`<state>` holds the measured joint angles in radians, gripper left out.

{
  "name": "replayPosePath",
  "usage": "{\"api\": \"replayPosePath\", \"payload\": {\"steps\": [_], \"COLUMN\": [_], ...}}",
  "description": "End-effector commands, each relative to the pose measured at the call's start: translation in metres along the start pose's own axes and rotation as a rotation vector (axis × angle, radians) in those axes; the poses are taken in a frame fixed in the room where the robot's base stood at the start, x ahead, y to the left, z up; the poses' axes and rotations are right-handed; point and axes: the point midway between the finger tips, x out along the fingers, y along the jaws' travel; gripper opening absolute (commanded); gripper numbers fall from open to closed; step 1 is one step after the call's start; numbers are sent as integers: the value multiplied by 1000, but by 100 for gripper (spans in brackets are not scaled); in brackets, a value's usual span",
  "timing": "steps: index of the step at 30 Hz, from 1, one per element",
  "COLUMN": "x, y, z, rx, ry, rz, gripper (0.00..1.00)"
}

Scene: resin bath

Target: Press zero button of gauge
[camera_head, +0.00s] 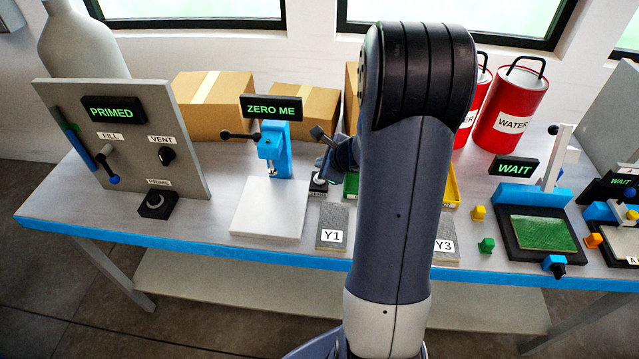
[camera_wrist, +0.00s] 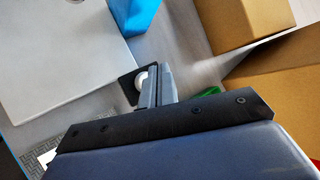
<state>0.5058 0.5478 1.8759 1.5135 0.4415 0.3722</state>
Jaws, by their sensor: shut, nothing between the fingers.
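The gauge (camera_head: 277,158) is a blue stand with a white base plate (camera_head: 268,208) and a display (camera_head: 271,108) that reads "ZERO ME". A small black box with a white round button (camera_head: 319,180) stands just right of the plate. My gripper (camera_head: 320,172) is shut and empty, pointing down at this button from above. In the wrist view the closed fingertips (camera_wrist: 152,88) overlap the white button (camera_wrist: 142,79), hiding part of it. I cannot tell whether they touch it. The blue foot of the gauge (camera_wrist: 135,12) shows at the top.
A grey panel (camera_head: 130,145) reading "PRIMED" stands at the left. Cardboard boxes (camera_head: 213,104) stand behind the gauge. Tile Y1 (camera_head: 332,227) lies in front of the button box. Red water cans (camera_head: 508,115) stand at the back right. My arm hides the table's middle.

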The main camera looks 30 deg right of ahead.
Motion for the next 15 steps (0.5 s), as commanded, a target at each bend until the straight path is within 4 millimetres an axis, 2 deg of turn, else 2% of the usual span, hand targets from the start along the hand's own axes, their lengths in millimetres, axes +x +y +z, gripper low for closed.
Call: {"api": "replayPosePath", "payload": {"steps": [1,4,15], "x": [7,11,12], "y": [5,8,8], "z": [-5,-8,-8], "rx": [0,0,0], "ry": [0,0,-1], "rz": [-1,-1,0], "gripper": [0,0,0]}}
